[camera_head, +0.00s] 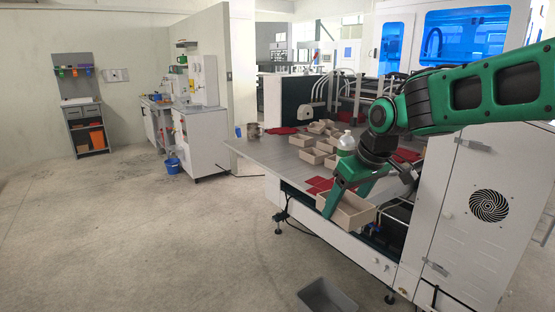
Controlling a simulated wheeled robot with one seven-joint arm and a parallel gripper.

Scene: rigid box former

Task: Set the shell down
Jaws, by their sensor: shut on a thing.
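The shell is an open, beige box (352,218) at the near edge of the grey table. My green gripper (336,205) is shut on it, with a finger reaching down at its left side. The box seems to hang at or just past the table's front edge. I cannot tell whether its underside touches anything. The far finger and part of the box's rim are hidden by my gripper.
Several similar beige boxes (312,156) stand on the grey table (262,150) behind my gripper. Red flat pieces (318,184) lie near the box. A grey bin (326,296) is on the floor below. The table's left part is clear.

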